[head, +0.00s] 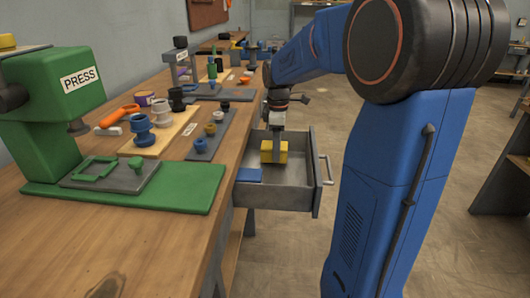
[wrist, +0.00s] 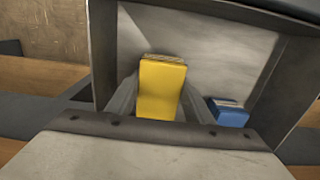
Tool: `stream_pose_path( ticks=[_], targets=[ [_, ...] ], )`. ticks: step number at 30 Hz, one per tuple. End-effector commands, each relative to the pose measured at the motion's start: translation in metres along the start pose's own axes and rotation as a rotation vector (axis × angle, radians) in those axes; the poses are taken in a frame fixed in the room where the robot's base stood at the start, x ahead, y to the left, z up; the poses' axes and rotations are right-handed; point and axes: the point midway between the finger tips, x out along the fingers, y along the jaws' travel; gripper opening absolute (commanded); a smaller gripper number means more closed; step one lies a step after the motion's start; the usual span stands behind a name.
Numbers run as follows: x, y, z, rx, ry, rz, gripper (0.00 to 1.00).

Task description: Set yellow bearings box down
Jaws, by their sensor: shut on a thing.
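The yellow bearings box (head: 282,155) is in my gripper (head: 279,138), inside the open grey drawer (head: 296,201) beside the workbench. In the wrist view the yellow box (wrist: 162,90) stands between the two fingers of my gripper (wrist: 160,100), which are shut on its sides. The drawer floor (wrist: 215,50) shows behind it. I cannot tell whether the box touches the drawer floor. A blue box (head: 249,175) lies in the drawer at the near left; it also shows in the wrist view (wrist: 229,114), to the right of the yellow box and apart from it.
The drawer's front with its handle (head: 327,170) juts out over the floor on the right. The workbench (head: 120,238) holds a green press (head: 52,110), a grey strip with several small parts (head: 212,135) and a wooden board (head: 160,132). The drawer's right side has bare floor.

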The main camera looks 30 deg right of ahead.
Motion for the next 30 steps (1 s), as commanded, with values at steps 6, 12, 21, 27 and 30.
stream_pose_path(
  ticks=[6,12,21,27,30],
  targets=[
    [0.005,0.0,-0.006,-0.002,0.0,0.001,0.09],
    [0.005,0.0,-0.034,-0.004,0.0,0.001,0.09],
    [0.016,0.0,-0.04,0.0,0.001,0.001,0.09],
    [0.018,0.0,-0.04,0.0,0.0,0.001,0.09],
    [0.019,0.0,-0.04,0.0,0.0,0.0,0.56]
  ],
)
